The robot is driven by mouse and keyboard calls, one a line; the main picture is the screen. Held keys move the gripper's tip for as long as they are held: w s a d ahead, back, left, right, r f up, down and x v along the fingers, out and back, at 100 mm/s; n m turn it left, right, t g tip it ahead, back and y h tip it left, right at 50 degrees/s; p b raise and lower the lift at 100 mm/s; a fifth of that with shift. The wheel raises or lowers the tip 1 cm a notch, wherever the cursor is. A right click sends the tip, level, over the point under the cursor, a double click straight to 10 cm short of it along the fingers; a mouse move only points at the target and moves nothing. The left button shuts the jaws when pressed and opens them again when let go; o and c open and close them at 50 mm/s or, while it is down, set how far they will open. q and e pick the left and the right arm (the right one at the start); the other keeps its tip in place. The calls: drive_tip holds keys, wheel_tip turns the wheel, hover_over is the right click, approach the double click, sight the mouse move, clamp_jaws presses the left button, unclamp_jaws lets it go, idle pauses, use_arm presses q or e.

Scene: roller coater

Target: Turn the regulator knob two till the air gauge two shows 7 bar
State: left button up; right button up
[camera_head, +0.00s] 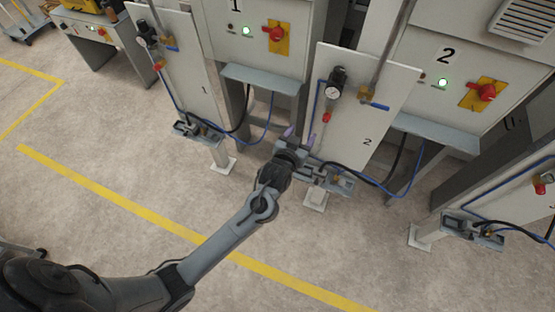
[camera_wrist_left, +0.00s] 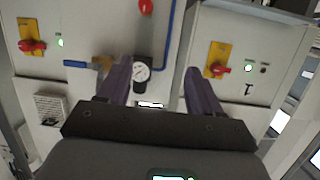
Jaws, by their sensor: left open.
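The regulator knob two (camera_head: 339,74) is a black knob at the top left of the white panel marked 2 (camera_head: 365,125). The air gauge two (camera_head: 333,92) is a small white dial just below it; its reading is too small to tell. My left gripper (camera_head: 300,135) is open and empty, in front of and below the knob, apart from it. In the left wrist view, upside down, the gauge (camera_wrist_left: 141,72) shows between the two purple fingers (camera_wrist_left: 158,70), nearer one of them. My right gripper is not in view.
A blue-handled valve (camera_head: 374,104) and a red fitting (camera_head: 326,117) sit close to the gauge on the panel. A grey shelf (camera_head: 262,78) juts out left of the panel. Blue and black hoses hang below. Panel 1 (camera_head: 200,100) stands to the left. Floor in front is open.

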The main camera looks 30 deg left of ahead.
use_arm(q)
drive_tip(key=s+f+g+h+p, duration=0.1)
drive_tip(key=s+g+p, duration=0.2)
drive_tip(key=s, duration=0.9)
drive_tip(key=shift+a+f+m+p, duration=0.35)
drive_tip(key=shift+m+p, duration=0.05)
drive_tip(key=shift+p, duration=0.95)
drive_tip(key=shift+w, duration=0.1)
